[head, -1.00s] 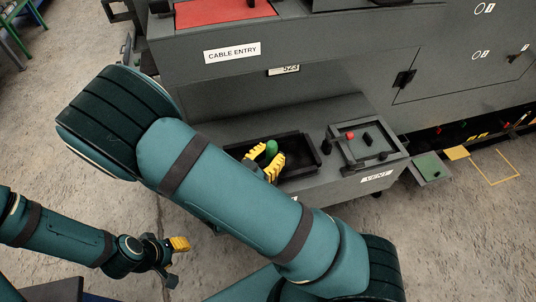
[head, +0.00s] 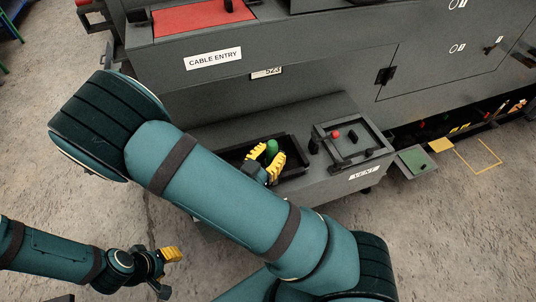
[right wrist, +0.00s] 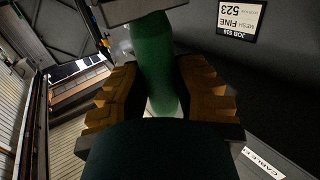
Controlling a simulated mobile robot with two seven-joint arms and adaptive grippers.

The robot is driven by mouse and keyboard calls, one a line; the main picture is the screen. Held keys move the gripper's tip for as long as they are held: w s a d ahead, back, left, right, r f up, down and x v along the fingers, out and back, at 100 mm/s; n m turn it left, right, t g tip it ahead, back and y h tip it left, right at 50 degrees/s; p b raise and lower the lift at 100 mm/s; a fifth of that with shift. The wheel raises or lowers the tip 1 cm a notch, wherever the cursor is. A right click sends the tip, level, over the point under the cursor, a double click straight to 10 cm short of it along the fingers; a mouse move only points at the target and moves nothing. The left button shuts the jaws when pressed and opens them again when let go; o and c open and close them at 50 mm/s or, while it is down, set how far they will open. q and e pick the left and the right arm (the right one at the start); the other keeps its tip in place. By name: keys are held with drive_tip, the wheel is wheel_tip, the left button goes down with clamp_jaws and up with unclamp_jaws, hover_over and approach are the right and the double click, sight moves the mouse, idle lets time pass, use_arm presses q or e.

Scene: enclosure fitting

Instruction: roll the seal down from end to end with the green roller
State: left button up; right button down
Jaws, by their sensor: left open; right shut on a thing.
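The green roller (head: 272,147) is between the yellow fingers of my right gripper (head: 268,156), over the dark tray (head: 304,173) on the grey bench. In the right wrist view, both fingers close around the roller's green body (right wrist: 154,62), and a grey block covers its far end. My left gripper (head: 164,270) is open and empty, low at the left, well away from the bench. I cannot make out the seal in either view.
The cabinet's upper ledge holds a red panel (head: 198,20) above the CABLE ENTRY label (head: 213,58). Right of the tray is the VENT fixture (head: 352,140) with a red knob (head: 336,134). A green pad (head: 415,161) lies further right. My right arm hides part of the bench front.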

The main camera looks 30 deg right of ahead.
drive_tip(key=shift+s+d, duration=0.25)
drive_tip(key=shift+d, duration=0.7)
drive_tip(key=shift+s+d, duration=0.2)
drive_tip(key=shift+d, duration=0.75)
drive_tip(key=shift+s+d, duration=0.25)
drive_tip(key=shift+d, duration=0.7)
drive_tip(key=shift+s+d+f+p, duration=0.2)
drive_tip(key=shift+d+p, duration=0.25)
drive_tip(key=shift+d, duration=0.3)
drive_tip(key=shift+s+d+f+p, duration=0.1)
drive_tip(key=shift+s+d+p, duration=0.1)
drive_tip(key=shift+d+p, duration=0.4)
drive_tip(key=shift+d, duration=0.1)
wheel_tip(320, 180, up, 7)
drive_tip(key=p, duration=0.6)
drive_tip(key=shift+p, duration=0.3)
